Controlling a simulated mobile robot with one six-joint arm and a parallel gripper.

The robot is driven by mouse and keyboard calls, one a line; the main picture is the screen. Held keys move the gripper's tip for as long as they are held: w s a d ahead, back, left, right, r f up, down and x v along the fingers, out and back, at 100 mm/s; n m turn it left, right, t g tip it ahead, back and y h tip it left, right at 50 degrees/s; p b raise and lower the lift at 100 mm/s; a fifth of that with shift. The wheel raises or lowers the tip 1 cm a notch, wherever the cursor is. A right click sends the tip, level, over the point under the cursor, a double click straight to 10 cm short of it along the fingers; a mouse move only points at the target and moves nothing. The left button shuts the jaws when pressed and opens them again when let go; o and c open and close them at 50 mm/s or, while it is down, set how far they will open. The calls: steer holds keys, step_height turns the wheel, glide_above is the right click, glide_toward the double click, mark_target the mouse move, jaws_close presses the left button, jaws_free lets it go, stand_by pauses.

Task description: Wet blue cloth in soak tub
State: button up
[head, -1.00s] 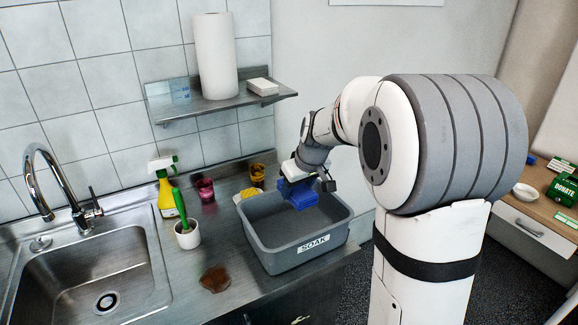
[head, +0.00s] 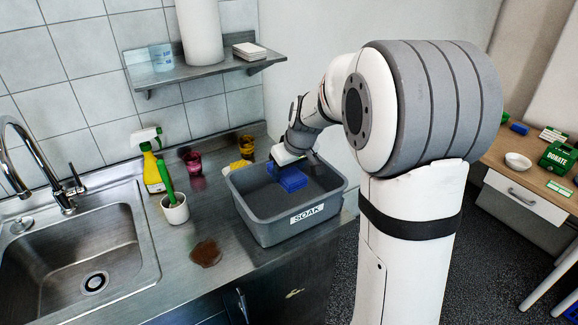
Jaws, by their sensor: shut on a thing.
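The soak tub (head: 262,228) is a grey rectangular bin with a white SOAK label, standing on the steel counter right of the sink. The blue cloth (head: 291,180) hangs inside the tub's opening, toward its back. My gripper (head: 284,168) is at the tub's back part, shut on the blue cloth; the fingers are small and partly hidden by the cloth and my wrist. I cannot tell whether the cloth touches the tub floor or any water.
A green-handled brush in a white cup (head: 175,209), a yellow spray bottle (head: 152,170), a red jar (head: 193,162) and an amber jar (head: 247,146) stand nearby. A shelf (head: 205,71) hangs above. The sink (head: 85,265) is left.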

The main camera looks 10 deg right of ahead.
mark_target(288, 172)
steer(key=shift+s+f+b, duration=0.1)
steer(key=shift+f+b, duration=2.75)
steer(key=shift+f, duration=0.75)
steer(key=shift+r+p, duration=3.55)
steer(key=shift+r, duration=2.1)
steer(key=shift+r+p, duration=1.2)
steer(key=shift+r, duration=0.8)
steer(key=shift+f, duration=0.1)
